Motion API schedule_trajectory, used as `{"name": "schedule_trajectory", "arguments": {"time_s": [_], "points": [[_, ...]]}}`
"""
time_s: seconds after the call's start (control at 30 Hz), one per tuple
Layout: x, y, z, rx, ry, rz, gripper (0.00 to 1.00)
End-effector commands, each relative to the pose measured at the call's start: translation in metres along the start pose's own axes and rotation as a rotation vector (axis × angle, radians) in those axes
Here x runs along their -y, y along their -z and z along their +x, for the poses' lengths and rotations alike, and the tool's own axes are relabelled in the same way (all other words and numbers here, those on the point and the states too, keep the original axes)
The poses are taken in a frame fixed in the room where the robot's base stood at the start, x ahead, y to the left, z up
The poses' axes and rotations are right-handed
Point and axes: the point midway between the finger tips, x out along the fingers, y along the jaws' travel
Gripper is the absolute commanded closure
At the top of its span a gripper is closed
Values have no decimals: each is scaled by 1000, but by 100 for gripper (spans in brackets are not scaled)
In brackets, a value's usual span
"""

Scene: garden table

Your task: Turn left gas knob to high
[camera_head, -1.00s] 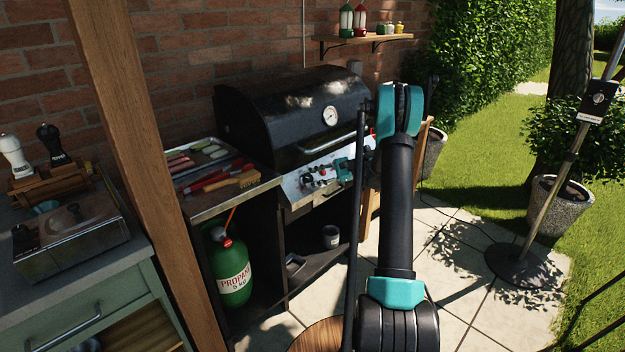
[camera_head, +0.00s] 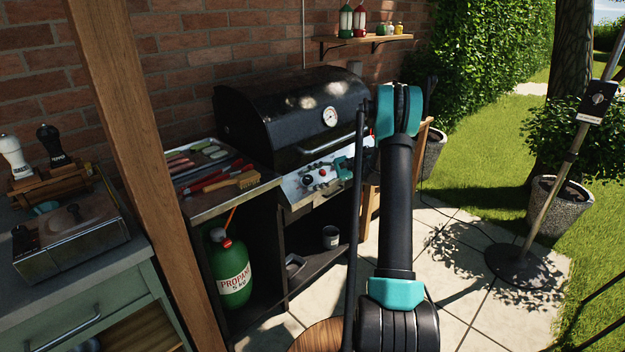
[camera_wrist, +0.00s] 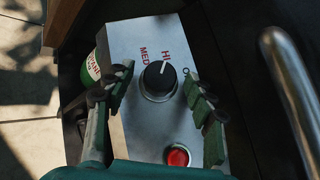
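The black gas knob (camera_wrist: 158,80) sits on the steel control panel (camera_wrist: 130,45), between HI, MED and partly hidden OFF markings. Its white pointer line points up toward HI. In the head view the left knob (camera_head: 307,180) shows at the left of the grill's front panel. My gripper (camera_wrist: 160,92) is open, with one green-padded finger on each side of the knob and visible gaps between pads and knob. In the head view my gripper (camera_head: 342,167) is small, right of the left knob and in front of the panel.
A red button (camera_wrist: 177,156) is on the panel below the knob. The grill's lid handle (camera_head: 325,143) runs above the panel, a curved metal bar (camera_wrist: 290,85) at the right of the wrist view. A propane bottle (camera_head: 232,270) stands at lower left. A wooden post (camera_head: 150,170) rises at left.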

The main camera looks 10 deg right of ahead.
Motion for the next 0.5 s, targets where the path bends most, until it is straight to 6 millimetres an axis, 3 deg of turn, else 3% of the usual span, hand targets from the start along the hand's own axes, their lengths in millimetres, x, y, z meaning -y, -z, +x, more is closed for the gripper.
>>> {"name": "schedule_trajectory", "arguments": {"time_s": [0.27,0.5], "points": [[1,0,-4,0,1,0,46],[1,0,-40,-1,3,0,46]]}}
